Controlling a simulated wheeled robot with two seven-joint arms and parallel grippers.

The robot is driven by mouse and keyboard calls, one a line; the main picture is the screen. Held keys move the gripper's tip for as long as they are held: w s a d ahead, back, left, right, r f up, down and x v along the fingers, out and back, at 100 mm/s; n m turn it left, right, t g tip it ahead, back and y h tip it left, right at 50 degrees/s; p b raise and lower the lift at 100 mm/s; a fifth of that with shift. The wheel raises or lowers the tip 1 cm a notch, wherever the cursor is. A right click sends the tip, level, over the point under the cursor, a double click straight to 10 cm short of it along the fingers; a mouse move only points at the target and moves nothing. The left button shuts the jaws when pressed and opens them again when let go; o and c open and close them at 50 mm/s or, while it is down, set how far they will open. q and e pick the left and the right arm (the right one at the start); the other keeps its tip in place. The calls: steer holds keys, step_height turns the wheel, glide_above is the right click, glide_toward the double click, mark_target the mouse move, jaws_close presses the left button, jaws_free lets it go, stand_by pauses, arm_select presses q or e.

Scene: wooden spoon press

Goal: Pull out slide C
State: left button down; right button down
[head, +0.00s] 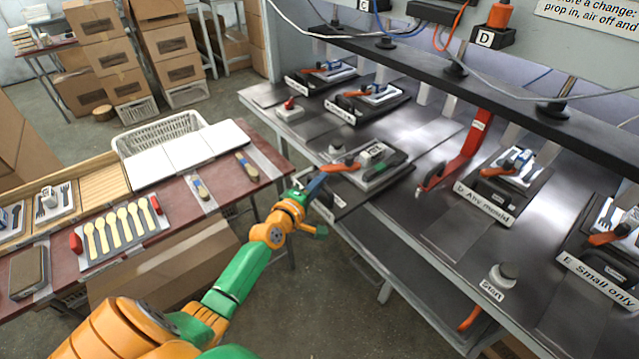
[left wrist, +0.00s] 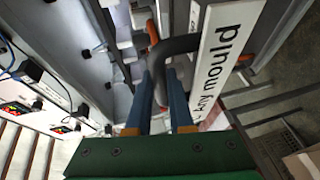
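Slide C (head: 398,172) is a dark plate carrying a grey mould with an orange-handled clamp. It sits farther forward than the other slides, near the table's front edge. Its white front label (left wrist: 222,55) reads "Any mould" in the left wrist view; my gripper partly hides it in the head view. My left gripper (head: 308,184) is at the front of slide C. In the left wrist view its blue fingers (left wrist: 163,85) stand on both sides of the slide's black bent handle (left wrist: 178,45) and look closed on it. My right gripper is not in view.
Slides with moulds stand farther back: D (head: 484,204) and E (head: 600,280) to the right, two others to the left. A red bar (head: 466,150) rises beside C. A red table (head: 180,220) with spoons stands left, with open floor between.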

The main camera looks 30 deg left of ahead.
arm_select(q)
steer(key=c, duration=1.1)
jaws_free()
steer(key=shift+s+f, duration=0.1)
steer(key=shift+f, duration=0.05)
steer(key=shift+s+a, duration=0.1)
steer(key=shift+s, duration=0.2)
steer(key=s, duration=0.2)
steer(key=s+r, duration=0.1)
steer(key=s, duration=0.1)
steer(key=s+p, duration=0.1)
steer(key=s, duration=0.1)
steer(key=shift+s+d+r, duration=0.2)
steer(key=shift+s+d, duration=0.05)
